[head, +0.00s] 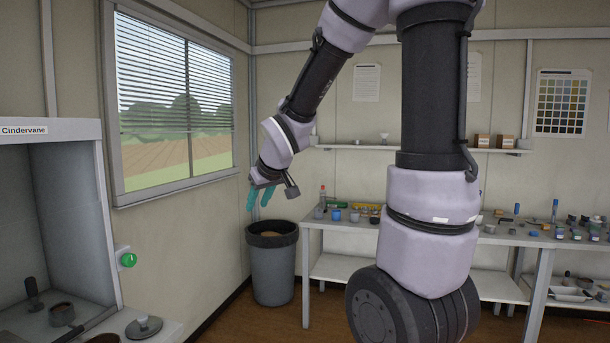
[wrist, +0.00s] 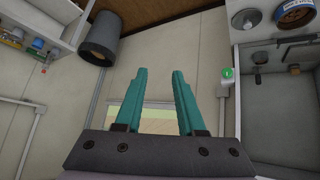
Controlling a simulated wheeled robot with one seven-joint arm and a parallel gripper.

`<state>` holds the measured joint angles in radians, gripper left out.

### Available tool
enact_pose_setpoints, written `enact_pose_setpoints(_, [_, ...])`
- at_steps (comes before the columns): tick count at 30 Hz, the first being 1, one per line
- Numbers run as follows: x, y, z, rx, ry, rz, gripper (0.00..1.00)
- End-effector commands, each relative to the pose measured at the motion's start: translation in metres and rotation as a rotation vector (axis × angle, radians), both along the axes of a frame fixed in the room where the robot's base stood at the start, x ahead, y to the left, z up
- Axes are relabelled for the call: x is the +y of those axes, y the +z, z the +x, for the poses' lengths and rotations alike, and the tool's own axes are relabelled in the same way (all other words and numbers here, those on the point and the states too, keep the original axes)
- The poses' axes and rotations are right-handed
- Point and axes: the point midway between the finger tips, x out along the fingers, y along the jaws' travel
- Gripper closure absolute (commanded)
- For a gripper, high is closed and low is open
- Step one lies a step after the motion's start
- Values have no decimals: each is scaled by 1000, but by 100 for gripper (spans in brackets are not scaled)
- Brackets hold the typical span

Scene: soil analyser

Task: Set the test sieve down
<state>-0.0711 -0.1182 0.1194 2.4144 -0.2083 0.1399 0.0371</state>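My gripper (head: 262,196) hangs in the air in front of the wall below the window, near the grey bin. In the wrist view its two teal fingers (wrist: 159,72) stand apart with nothing between them. In the head view a similar brown round thing (head: 103,339) is cut off at the bottom left edge.
A dark round pot (head: 62,314) stands inside. A grey bin (head: 273,272) stands on the floor. A cluttered bench (head: 345,226) and shelf (head: 350,147) line the back wall.

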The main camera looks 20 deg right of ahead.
Motion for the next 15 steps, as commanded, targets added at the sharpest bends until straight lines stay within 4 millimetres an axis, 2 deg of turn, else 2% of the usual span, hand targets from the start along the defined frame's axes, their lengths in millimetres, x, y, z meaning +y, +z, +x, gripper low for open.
enact_pose_setpoints(1, [-14, 20, -17, 1, -70, 29, 61])
enact_pose_setpoints(6, [-44, 62, -87, 64, -281, 172, 61])
enact_pose_setpoints(12, [-50, 87, -161, 138, -426, 362, 61])
enact_pose_setpoints(15, [-47, 93, -184, 164, -457, 425, 61])
